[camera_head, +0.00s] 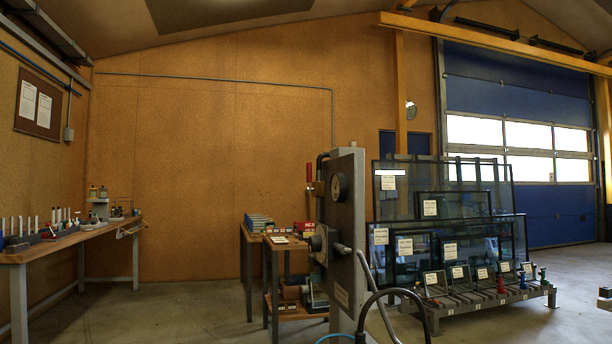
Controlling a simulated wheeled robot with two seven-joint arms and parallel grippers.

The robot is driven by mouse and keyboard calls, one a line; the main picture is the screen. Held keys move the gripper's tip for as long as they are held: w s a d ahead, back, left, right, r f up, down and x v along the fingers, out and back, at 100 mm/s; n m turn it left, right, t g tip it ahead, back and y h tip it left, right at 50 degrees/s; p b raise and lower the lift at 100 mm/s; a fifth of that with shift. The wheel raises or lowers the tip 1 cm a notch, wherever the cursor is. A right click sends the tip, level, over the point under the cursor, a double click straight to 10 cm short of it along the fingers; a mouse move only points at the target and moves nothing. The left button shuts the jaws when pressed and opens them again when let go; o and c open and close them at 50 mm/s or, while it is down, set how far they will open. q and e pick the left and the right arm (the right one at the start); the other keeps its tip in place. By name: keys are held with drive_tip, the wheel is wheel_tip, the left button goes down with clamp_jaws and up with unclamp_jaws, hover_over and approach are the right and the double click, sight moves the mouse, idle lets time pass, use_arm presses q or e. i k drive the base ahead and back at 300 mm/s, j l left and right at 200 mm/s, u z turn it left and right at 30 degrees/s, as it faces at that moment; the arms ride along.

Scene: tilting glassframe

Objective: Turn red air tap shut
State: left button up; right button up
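A small red upright handle (309,172), which looks like the air tap's lever, stands at the left side of the grey machine column (348,230), near its top. A dark bent pipe (321,165) runs right beside it. The handle is small in this view, and the valve body under it is hard to make out.
A workbench (72,250) with bottles and tools stands at the left. Small tables (268,243) with boxes stand left of the column. A rack of framed glass panes (440,220) stands at the right. Dark hoses (405,293) curve in front. The left-middle floor is clear.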

sight(309, 166)
drive_tip(key=j+z, duration=0.15)
drive_tip(key=z, duration=0.85)
drive_tip(key=j+z, duration=0.3)
drive_tip(key=j, duration=0.15)
drive_tip(key=j+z, duration=0.3)
drive_tip(key=j, duration=0.15)
drive_tip(key=k+j+z, duration=0.15)
drive_tip(key=j+z, duration=0.15)
drive_tip(key=k+j+z, duration=0.25)
drive_tip(key=j, duration=0.3)
drive_tip(key=i, duration=0.1)
